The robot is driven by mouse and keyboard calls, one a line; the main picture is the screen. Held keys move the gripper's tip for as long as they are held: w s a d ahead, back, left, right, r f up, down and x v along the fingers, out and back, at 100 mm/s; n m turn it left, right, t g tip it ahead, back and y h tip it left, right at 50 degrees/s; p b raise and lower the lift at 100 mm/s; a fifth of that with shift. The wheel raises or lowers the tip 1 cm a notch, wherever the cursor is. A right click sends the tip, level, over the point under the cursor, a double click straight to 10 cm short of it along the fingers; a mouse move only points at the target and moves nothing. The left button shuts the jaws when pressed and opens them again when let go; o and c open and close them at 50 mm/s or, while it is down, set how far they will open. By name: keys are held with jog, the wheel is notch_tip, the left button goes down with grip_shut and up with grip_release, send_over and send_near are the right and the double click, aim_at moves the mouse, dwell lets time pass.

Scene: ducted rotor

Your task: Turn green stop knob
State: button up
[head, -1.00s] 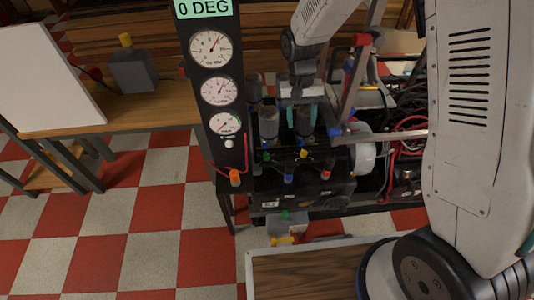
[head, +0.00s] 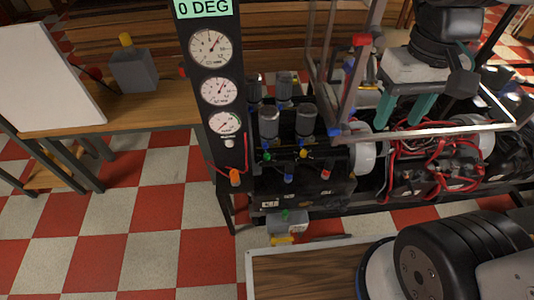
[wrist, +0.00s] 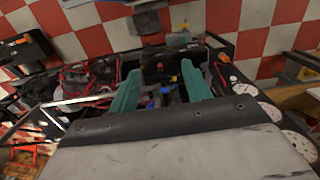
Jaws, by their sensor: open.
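A small green knob (head: 266,157) is at the left end of a row of coloured knobs on the dark machine in the head view. Another green knob (head: 285,215) tops a grey box (head: 290,224) low in front of the machine. I cannot tell which is the stop knob. My gripper (head: 406,112), with teal fingers, is open and empty. It hangs over the machine's right part, well right of both green knobs. In the wrist view my gripper (wrist: 161,68) has its fingers spread, with dark machine parts showing between them.
A gauge panel (head: 217,110) reading "0 DEG" stands left of the knobs. A metal frame (head: 345,75) rises between the knobs and my gripper. Red cables (head: 405,145) lie below my gripper. Blue (head: 288,178), yellow (head: 303,154) and red knobs (head: 325,174) are close together.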

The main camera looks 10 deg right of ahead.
jog(key=shift+s+r, duration=0.5)
jog(key=shift+s, duration=0.85)
jog(key=m, duration=0.3)
send_over(267, 155)
notch_tip(267, 155, down, 50)
jog(key=shift+a+r, duration=0.1)
jog(key=shift+r, duration=0.1)
notch_tip(267, 155, down, 7)
jog(key=shift+f, duration=0.1)
